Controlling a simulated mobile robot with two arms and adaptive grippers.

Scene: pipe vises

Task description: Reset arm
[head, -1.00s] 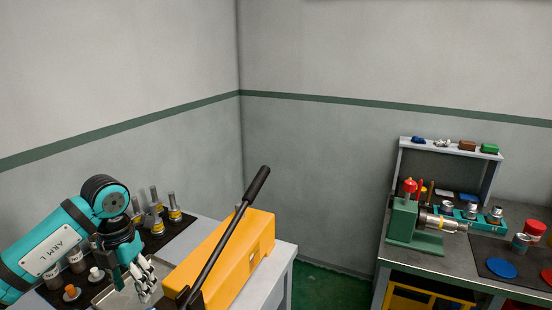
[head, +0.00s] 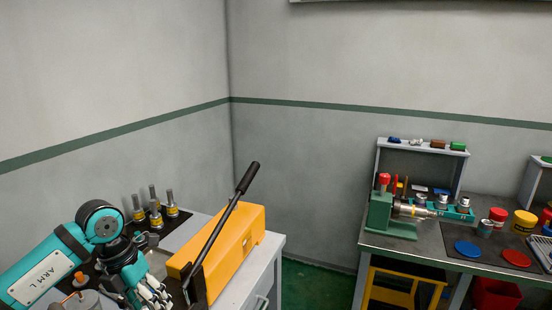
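My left arm (head: 62,257) comes in from the left over the grey table. Its gripper (head: 158,296) points down near the front, just left of the yellow machine (head: 232,245) with the long black lever (head: 222,220). The fingers look dark and silver and are partly cut off by the bottom edge, so I cannot tell whether they are open or shut. I see nothing clearly held. My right arm and gripper are out of view.
Several metal fittings with yellow bands (head: 155,215) stand on a dark mat behind my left arm. At the right, a workbench (head: 432,245) holds a green vise (head: 382,213), a small shelf (head: 422,150), red and blue discs and tins. Green floor lies between the tables.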

